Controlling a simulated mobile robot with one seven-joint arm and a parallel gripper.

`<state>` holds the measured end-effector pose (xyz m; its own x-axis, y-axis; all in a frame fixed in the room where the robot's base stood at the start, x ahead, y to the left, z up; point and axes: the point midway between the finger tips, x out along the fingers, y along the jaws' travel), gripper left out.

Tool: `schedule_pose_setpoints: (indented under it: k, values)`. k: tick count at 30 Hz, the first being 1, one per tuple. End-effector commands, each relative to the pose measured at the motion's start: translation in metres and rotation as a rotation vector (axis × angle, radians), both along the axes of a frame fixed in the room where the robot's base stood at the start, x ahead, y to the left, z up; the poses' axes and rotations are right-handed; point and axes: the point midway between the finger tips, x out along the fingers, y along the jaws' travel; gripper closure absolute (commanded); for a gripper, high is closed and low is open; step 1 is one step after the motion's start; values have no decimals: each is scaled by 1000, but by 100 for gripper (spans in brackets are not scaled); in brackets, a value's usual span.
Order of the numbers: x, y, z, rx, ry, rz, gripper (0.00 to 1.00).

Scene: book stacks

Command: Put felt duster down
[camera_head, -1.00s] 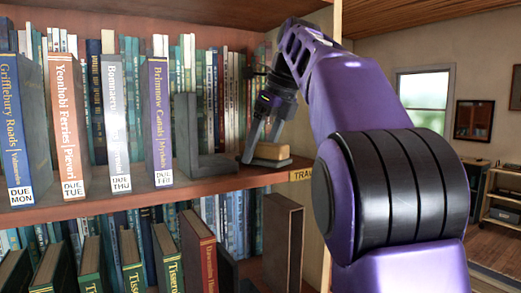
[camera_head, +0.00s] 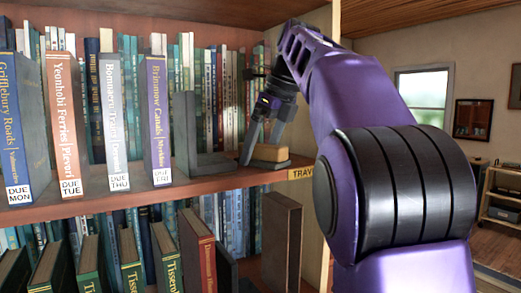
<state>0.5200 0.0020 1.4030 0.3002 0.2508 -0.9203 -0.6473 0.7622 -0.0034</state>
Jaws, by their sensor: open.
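The felt duster (camera_head: 270,153), a tan block on a dark grey base, rests on the upper shelf (camera_head: 215,183) near its right end. My gripper (camera_head: 260,148) reaches down from above with its fingers apart at the duster. One finger is on the duster's left side; the other is mostly hidden behind the duster. I cannot tell whether the fingers touch it.
A grey bookend (camera_head: 190,135) stands just left of the gripper. Several books with due labels, such as Brimnow Canals (camera_head: 159,120), stand further left. The shelf's side panel (camera_head: 314,190) is close on the right. More books fill the lower shelf.

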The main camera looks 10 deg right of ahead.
Motion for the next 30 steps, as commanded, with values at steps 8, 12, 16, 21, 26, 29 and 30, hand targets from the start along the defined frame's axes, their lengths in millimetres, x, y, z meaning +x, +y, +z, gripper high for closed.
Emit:
schedule_pose_setpoints:
  k: [8,12,16,21,26,29,30]
  values:
    - [-3,-3,14,0,2,2,0]
    - [-8,-7,29,0,2,2,0]
    - [-11,-10,40,1,1,0,0]
    - [-21,-17,49,1,1,-1,0]
    - [-44,-37,48,1,1,-1,0]
    - [-60,-50,48,2,2,-2,0]
    - [-66,-55,48,2,1,-2,0]
